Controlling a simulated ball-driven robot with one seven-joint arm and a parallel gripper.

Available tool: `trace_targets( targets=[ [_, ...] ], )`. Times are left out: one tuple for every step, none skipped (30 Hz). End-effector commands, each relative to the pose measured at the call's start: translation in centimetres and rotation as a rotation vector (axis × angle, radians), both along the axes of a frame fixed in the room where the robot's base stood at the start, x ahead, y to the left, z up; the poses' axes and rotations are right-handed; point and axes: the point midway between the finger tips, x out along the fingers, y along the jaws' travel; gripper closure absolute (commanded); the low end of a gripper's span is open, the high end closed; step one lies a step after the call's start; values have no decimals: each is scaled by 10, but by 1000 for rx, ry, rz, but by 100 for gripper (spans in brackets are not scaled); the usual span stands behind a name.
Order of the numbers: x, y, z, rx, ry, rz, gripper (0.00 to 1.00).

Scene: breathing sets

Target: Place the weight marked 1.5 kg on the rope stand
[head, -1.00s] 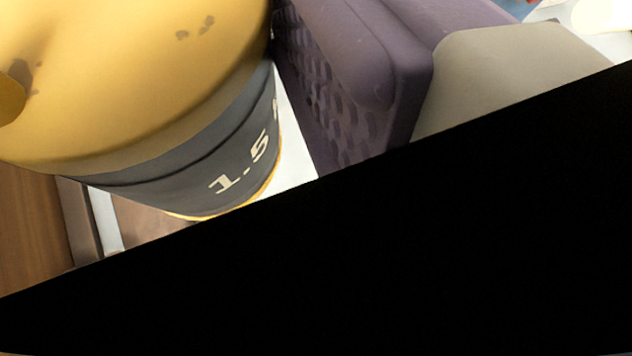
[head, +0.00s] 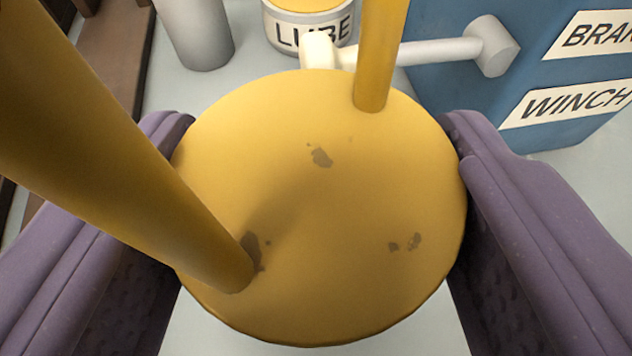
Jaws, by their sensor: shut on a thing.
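The yellow weight (head: 330,220) fills the middle of the head view, seen from above, with worn dark spots on its round top. Two yellow posts, parts of its handle, rise from the top. My gripper (head: 318,215) has its purple pads on the left and right sides of the weight and is shut on it. The 1.5 marking on its dark side band, seen earlier, is hidden now. I cannot make out a rope stand for certain.
A blue box (head: 550,70) with BRA… and WINCH labels and a grey crank stands at the upper right. A LUBE can (head: 308,28) and a grey cylinder (head: 194,32) stand behind the weight. Brown wooden parts (head: 115,50) are at the upper left. Pale surface shows between them.

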Motion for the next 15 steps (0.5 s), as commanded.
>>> trace_targets(
  targets=[
    [1,0,-5,1,-4,0,100],
    [1,0,-9,1,-4,0,100],
    [1,0,-15,1,-4,0,100],
    [1,0,-19,0,-4,0,100],
    [1,0,-23,0,-4,0,100],
    [1,0,-28,0,-5,0,100],
    [1,0,-31,0,-5,0,100],
    [1,0,-32,1,-5,0,100],
    [1,0,-33,1,-6,0,100],
    [1,0,-32,1,-6,0,100],
    [1,0,-32,2,-6,-1,100],
    [1,0,-31,2,-5,-1,100],
    [1,0,-31,2,-5,-1,100],
    [1,0,-31,2,-5,-1,100],
    [0,0,-33,-1,1,0,24]
  ],
)
